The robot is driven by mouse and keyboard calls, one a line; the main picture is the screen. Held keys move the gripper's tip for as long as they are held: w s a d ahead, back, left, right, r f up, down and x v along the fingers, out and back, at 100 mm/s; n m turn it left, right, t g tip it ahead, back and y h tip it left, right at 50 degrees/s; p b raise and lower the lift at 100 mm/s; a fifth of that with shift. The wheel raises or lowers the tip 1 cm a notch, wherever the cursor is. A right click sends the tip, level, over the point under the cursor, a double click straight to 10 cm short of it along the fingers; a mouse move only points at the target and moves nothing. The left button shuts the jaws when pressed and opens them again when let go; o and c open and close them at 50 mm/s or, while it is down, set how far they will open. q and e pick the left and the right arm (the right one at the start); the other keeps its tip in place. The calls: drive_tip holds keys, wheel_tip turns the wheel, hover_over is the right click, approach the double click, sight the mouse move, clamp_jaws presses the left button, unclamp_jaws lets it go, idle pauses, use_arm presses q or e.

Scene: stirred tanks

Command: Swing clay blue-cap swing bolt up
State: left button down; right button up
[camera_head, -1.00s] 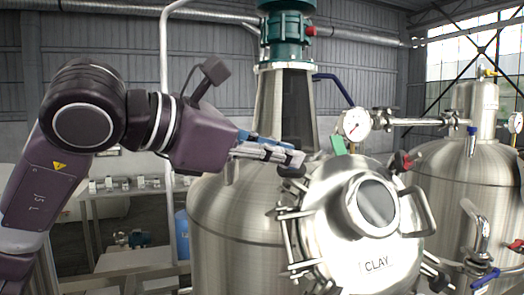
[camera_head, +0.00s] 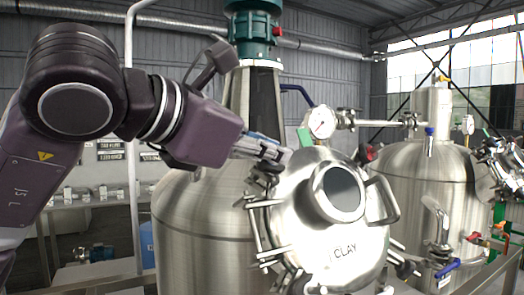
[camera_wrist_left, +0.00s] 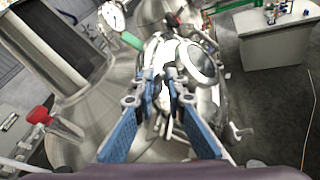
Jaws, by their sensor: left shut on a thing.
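The clay tank's round steel lid (camera_head: 285,225) carries a "CLAY" label and a sight glass (camera_head: 340,190) and shows at centre right in the head view. Steel swing bolts sit around its rim. My left gripper (camera_head: 277,154) is at the lid's upper left edge. In the left wrist view its blue-padded fingers (camera_wrist_left: 166,88) are shut on a swing bolt at the rim. The held bolt's cap is hidden between the fingertips, so its colour cannot be told. My right gripper is not in view.
A pressure gauge (camera_head: 321,122) and a green tag (camera_head: 305,137) stand just behind the lid. The lid's bent handle (camera_head: 384,200) is on its right. A second steel tank (camera_head: 425,180) stands to the right. A red-capped part (camera_wrist_left: 40,115) shows at left in the wrist view.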

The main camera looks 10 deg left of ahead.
use_arm(q)
drive_tip(key=shift+s+d+f, duration=0.15)
drive_tip(key=shift+d+f, duration=0.25)
drive_tip(key=shift+f, duration=0.05)
drive_tip(key=c, duration=2.2)
unclamp_jaws()
drive_tip(key=shift+o, duration=0.6)
drive_tip(key=shift+s+d+r, duration=0.1)
drive_tip(key=shift+s+d, duration=0.05)
drive_tip(key=shift+s, duration=0.1)
drive_tip(key=shift+w, duration=0.1)
drive_tip(key=shift+w, duration=0.15)
drive_tip(key=v, duration=1.2)
drive_tip(key=shift+a+r, duration=0.2)
drive_tip(key=shift+a, duration=0.1)
drive_tip(key=shift+w, duration=0.1)
